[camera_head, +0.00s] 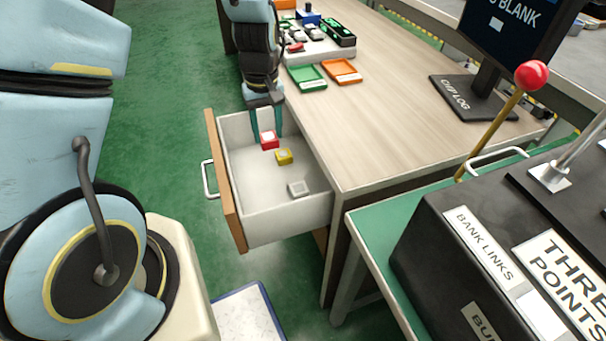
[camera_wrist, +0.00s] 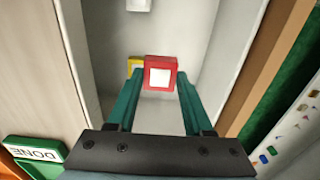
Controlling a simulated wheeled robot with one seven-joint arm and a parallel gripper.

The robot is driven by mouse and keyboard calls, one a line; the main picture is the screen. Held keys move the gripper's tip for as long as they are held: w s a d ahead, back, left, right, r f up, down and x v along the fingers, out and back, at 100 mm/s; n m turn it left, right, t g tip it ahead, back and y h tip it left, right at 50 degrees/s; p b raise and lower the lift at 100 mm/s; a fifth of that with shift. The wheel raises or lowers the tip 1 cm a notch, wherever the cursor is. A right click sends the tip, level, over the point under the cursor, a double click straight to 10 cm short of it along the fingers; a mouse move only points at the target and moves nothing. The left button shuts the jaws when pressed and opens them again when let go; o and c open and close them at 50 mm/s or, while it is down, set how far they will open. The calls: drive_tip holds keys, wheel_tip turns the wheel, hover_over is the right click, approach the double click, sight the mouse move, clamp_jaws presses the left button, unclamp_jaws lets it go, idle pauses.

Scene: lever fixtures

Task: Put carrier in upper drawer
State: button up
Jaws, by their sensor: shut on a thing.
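The upper drawer (camera_head: 265,205) is pulled open from the wooden desk, with a white inside and a brown front. My gripper (camera_head: 267,132) reaches down into its far end, fingers pointing down. It is shut on a red carrier (camera_head: 269,142) with a pale square top. In the wrist view the red carrier (camera_wrist: 160,72) sits between the green fingertips. I cannot tell whether it touches the drawer floor. A yellow carrier (camera_head: 284,156) lies close beside it, and a grey carrier (camera_head: 299,189) lies nearer the desk-side front corner.
On the desk (camera_head: 400,120) are a green tray (camera_head: 306,77), an orange tray (camera_head: 342,71) and a rack of small items (camera_head: 318,46). A screen stand (camera_head: 480,100) stands at right. A black lever box (camera_head: 470,250) is in front. Drawer walls stand close around my fingers.

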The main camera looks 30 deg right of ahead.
drive_tip(key=shift+w+f, duration=0.15)
drive_tip(key=shift+f, duration=0.4)
wheel_tip(320, 180, down, 10)
drive_tip(key=shift+r, duration=0.2)
drive_tip(key=shift+f, duration=0.1)
drive_tip(key=o, duration=1)
wheel_tip(320, 180, up, 12)
drive_tip(key=shift+r, duration=0.15)
drive_tip(key=shift+t, duration=0.3)
drive_tip(key=w+a+r, duration=0.1)
drive_tip(key=a+r, duration=0.1)
drive_tip(key=a, duration=0.2)
drive_tip(key=a+r, duration=0.2)
drive_tip(key=a, duration=0.2)
drive_tip(key=w+a+r, duration=0.1)
drive_tip(key=a+r, duration=0.1)
drive_tip(key=a, duration=0.2)
drive_tip(key=shift+w+a+r, duration=0.2)
drive_tip(key=shift+w+a, duration=0.1)
drive_tip(key=shift+a, duration=0.05)
drive_tip(key=shift+t, duration=0.5)
drive_tip(key=s+a+r, duration=0.1)
drive_tip(key=a, duration=0.3)
drive_tip(key=s+a+r, duration=0.1)
drive_tip(key=a+r, duration=0.1)
drive_tip(key=a, duration=0.2)
drive_tip(key=s+a+r, duration=0.1)
drive_tip(key=s+a, duration=0.1)
drive_tip(key=a, duration=0.3)
drive_tip(key=shift+r, duration=0.25)
